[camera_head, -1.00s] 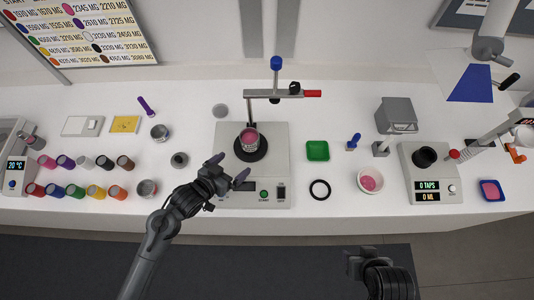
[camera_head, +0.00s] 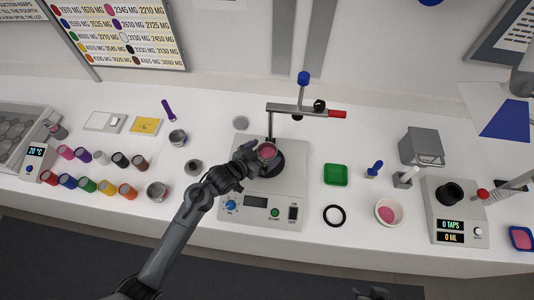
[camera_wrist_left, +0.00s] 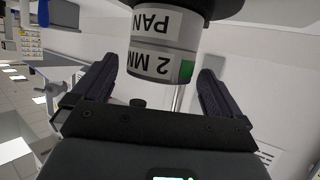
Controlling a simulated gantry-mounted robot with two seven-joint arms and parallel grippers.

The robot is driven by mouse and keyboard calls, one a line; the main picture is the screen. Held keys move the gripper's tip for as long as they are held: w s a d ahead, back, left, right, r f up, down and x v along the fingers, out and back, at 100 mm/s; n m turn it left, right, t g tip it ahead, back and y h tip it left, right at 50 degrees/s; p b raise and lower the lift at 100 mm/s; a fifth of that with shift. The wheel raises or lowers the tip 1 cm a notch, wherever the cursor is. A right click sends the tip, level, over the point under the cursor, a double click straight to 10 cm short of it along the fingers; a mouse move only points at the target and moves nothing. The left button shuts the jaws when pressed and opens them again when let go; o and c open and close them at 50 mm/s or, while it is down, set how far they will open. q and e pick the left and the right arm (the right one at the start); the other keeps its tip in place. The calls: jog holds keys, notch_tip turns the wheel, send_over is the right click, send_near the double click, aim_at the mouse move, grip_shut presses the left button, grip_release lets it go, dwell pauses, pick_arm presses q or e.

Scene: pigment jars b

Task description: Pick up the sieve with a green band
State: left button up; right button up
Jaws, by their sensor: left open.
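The sieve with a green band, marked "2 MM" (camera_wrist_left: 160,64), shows upside down in the left wrist view, with its green patch at the right edge. It is stacked with a cup marked "PAN" (camera_wrist_left: 165,25) on the black round platform of the shaker (camera_head: 264,207). In the head view the stack (camera_head: 267,151) holds pink powder. My left gripper (camera_head: 258,156) is open at the stack. In the left wrist view its fingers stand either side of the sieve, with gaps showing. Part of my right gripper (camera_head: 373,293) shows at the bottom edge; its jaws are unclear.
The shaker's post and clamp arm (camera_head: 300,110) stand just behind the stack. A green tray (camera_head: 336,175), a black ring (camera_head: 334,215) and a white bowl of pink powder (camera_head: 388,212) lie to the right. Colored jars (camera_head: 88,185) stand at the left.

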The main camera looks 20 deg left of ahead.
aim_at(273, 146)
pick_arm(q)
jog(key=shift+x, duration=2)
jog(key=shift+r, duration=0.2)
jog(key=shift+c, duration=0.5)
jog(key=c, duration=0.9)
jog(key=shift+r, duration=0.15)
